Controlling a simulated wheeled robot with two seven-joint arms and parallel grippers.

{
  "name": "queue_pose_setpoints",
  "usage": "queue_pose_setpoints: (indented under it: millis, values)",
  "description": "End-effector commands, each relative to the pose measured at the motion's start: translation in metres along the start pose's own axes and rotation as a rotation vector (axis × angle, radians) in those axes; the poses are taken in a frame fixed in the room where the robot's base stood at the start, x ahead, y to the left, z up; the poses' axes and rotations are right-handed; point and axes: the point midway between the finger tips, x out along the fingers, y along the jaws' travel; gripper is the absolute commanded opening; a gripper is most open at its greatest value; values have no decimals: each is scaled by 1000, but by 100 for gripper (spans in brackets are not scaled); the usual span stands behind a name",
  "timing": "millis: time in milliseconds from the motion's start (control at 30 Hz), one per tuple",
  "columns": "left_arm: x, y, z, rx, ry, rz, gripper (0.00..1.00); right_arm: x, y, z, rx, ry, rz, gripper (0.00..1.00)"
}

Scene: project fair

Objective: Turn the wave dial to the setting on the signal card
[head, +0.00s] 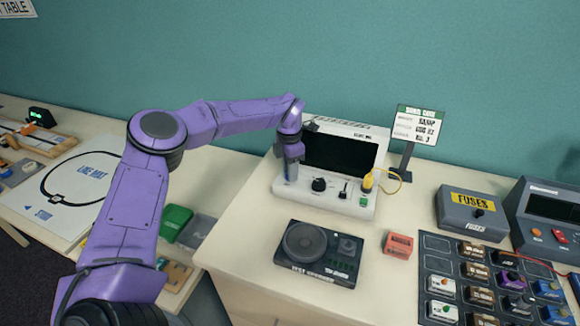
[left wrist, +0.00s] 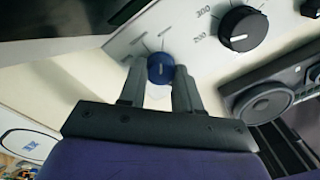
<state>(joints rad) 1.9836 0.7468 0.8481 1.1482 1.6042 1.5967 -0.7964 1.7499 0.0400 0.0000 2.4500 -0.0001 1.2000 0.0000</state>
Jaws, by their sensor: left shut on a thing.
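My left gripper (head: 291,174) reaches down to the left end of the instrument's front panel. In the left wrist view its two fingers are shut on a small blue dial (left wrist: 160,69), which looks like the wave dial. A pale mark shows on the dial's face; the labels around it are too blurred to read. In the head view the gripper hides this dial. My right gripper is not in view.
The white instrument (head: 366,206) has a dark screen (head: 340,154), a black knob (head: 319,185) close right of my gripper and a yellow plug with cable (head: 368,181). A black speaker unit (head: 318,252) and a red block (head: 398,246) lie in front. A fuses box (head: 471,213) stands right.

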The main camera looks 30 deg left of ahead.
Motion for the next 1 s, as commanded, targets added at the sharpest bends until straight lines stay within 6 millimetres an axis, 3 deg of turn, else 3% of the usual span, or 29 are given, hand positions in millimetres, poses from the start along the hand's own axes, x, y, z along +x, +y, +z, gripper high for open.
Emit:
queue_pose_setpoints:
  millis: [300,833,867,900,1000]
  values:
    - [-3,1,1,109,-1,4,2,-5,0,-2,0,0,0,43]
    - [-3,1,2,130,-1,4,3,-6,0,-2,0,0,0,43]
    - [-3,1,2,130,0,4,43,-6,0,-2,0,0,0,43]
    - [-3,1,2,130,0,4,56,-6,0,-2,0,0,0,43]
    - [-2,1,1,129,2,3,58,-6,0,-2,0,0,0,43]
